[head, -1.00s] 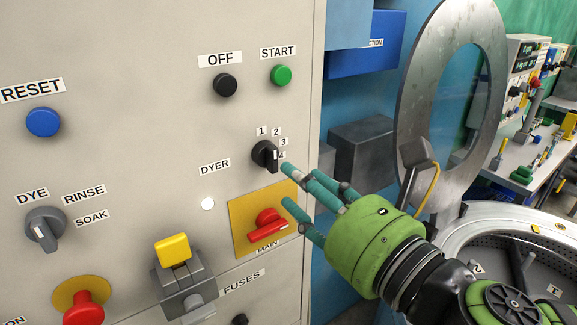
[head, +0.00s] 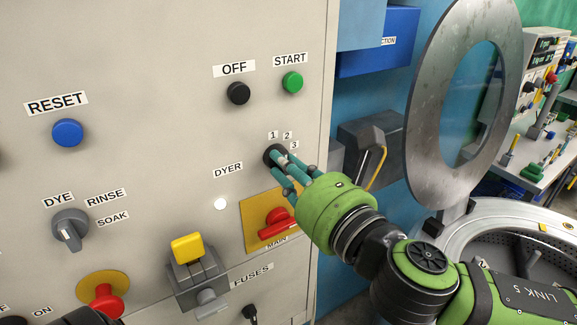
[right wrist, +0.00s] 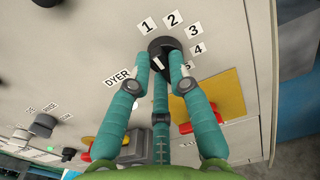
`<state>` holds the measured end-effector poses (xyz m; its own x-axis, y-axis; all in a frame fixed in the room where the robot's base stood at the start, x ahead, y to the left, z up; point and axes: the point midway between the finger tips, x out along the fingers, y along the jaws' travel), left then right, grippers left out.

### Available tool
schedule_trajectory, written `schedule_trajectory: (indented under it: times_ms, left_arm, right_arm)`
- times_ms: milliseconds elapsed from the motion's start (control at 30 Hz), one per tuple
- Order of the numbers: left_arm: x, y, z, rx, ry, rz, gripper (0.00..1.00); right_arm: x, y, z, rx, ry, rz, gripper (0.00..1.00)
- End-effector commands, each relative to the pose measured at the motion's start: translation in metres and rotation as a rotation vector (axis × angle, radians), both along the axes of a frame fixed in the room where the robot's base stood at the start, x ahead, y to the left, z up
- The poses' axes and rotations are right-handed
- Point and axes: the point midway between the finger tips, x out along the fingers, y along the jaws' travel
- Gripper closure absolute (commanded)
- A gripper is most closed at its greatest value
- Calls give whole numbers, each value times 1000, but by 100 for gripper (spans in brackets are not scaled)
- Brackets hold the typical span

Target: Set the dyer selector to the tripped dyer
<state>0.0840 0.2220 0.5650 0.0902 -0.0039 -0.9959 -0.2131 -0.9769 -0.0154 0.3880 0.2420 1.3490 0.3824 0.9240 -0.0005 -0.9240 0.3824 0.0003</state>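The dyer selector (head: 270,156) is a round black knob on the grey control panel, with number labels around its upper right side. It also shows in the right wrist view (right wrist: 159,46), with labels 1 to 4 clear and a 5 partly hidden. My right gripper (head: 284,163) is at the knob. In the right wrist view its teal fingers (right wrist: 160,64) close in around the knob from both sides, with a third finger below. A white mark shows on the knob between them, but I cannot tell which number it points at.
A red main switch (head: 279,221) on a yellow plate sits just below the knob. The black OFF button (head: 238,93) and green START button (head: 292,82) are above. A white round lamp (head: 220,204) is at lower left. A steel ring door (head: 420,130) stands open at right.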

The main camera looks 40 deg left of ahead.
Motion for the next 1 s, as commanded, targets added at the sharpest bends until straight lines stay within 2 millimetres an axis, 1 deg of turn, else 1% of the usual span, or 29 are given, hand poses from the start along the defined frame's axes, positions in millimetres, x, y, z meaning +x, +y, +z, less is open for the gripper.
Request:
schedule_trajectory:
  times_ms: [267, 467, 667, 1000]
  left_arm:
    - [0, 0, -1, 0, -1, 0, 56]
    - [1, 0, -4, 0, -1, 0, 56]
    - [1, 0, -9, 1, -1, 0, 56]
    - [1, 0, -19, 1, -2, 0, 56]
  right_arm:
    - [0, 0, 1, 5, 10, 0, 100]
    - [0, 0, 0, 31, 70, 0, 100]
    - [1, 0, 1, 86, 199, 0, 100]
    - [3, -1, 2, 209, 496, -1, 100]
